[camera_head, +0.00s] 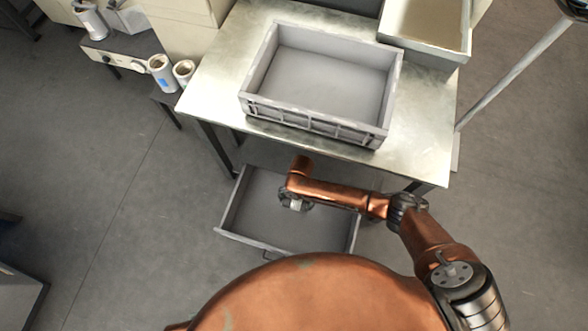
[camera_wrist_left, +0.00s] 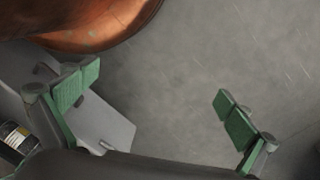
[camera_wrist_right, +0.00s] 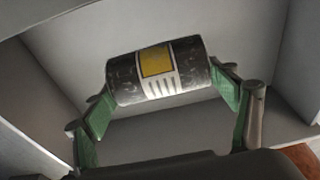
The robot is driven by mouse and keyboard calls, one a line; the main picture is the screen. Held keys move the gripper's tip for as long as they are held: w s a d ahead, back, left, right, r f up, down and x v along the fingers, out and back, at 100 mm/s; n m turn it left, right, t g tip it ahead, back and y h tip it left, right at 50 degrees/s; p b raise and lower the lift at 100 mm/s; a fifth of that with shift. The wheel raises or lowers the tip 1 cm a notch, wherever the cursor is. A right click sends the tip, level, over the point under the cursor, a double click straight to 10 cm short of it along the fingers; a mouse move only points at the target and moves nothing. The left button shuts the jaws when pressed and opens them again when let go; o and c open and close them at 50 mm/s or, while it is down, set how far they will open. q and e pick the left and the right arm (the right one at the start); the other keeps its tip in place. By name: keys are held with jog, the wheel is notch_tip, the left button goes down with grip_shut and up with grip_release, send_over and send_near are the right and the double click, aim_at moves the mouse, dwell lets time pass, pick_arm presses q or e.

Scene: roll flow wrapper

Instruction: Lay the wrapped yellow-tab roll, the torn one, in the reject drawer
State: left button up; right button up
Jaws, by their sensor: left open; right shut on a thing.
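The roll (camera_wrist_right: 158,72) is a dark cylinder with a white label and a yellow square, seen in the right wrist view. My right gripper (camera_wrist_right: 165,92) is shut on it, with green pads at its two ends. I cannot make out a tear. In the head view my right gripper (camera_head: 295,203) is over the open grey drawer (camera_head: 232,205) below the table. The drawer's walls and floor surround the roll in the right wrist view; I cannot tell whether it touches the floor. My left gripper (camera_wrist_left: 160,98) is open and empty above the grey floor, outside the head view.
A grey crate (camera_head: 255,107), seemingly empty, stands on the metal table (camera_head: 212,88) above the drawer. A metal tray (camera_head: 425,45) is at the back right. Canisters (camera_head: 161,72) stand left of the table. The floor left of the drawer is clear.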

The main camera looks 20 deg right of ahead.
aim_at(296, 206)
notch_tip(296, 206, down, 8)
jog(key=b, duration=0.5)
jog(key=shift+r, duration=0.2)
pick_arm(q)
jog(key=w+d+f+t+h, duration=0.2)
jog(key=w+d+f+t, duration=0.2)
jog(key=w+d+f, duration=0.3)
jog(key=shift+w+f+t+b, duration=0.45)
jog(key=shift+w+f, duration=0.35)
jog(key=shift+w, duration=0.25)
pick_arm(e)
jog(key=shift+f, duration=0.35)
pick_arm(q)
jog(key=shift+s+f+b, duration=0.15)
jog(key=shift+f+b, duration=0.15)
jog(key=shift+f, duration=0.1)
pick_arm(e)
jog(key=shift+f, duration=0.6)
jog(key=o, duration=1.5)
jog(key=shift+o, duration=0.2)
jog(key=shift+d, duration=0.1)
jog(key=r, duration=0.5)
jog(key=w+r, duration=0.1)
jog(key=r, duration=0.1)
jog(key=shift+w+d+r, duration=0.1)
jog(key=shift+d+r, duration=0.05)
jog(key=shift+d, duration=0.2)
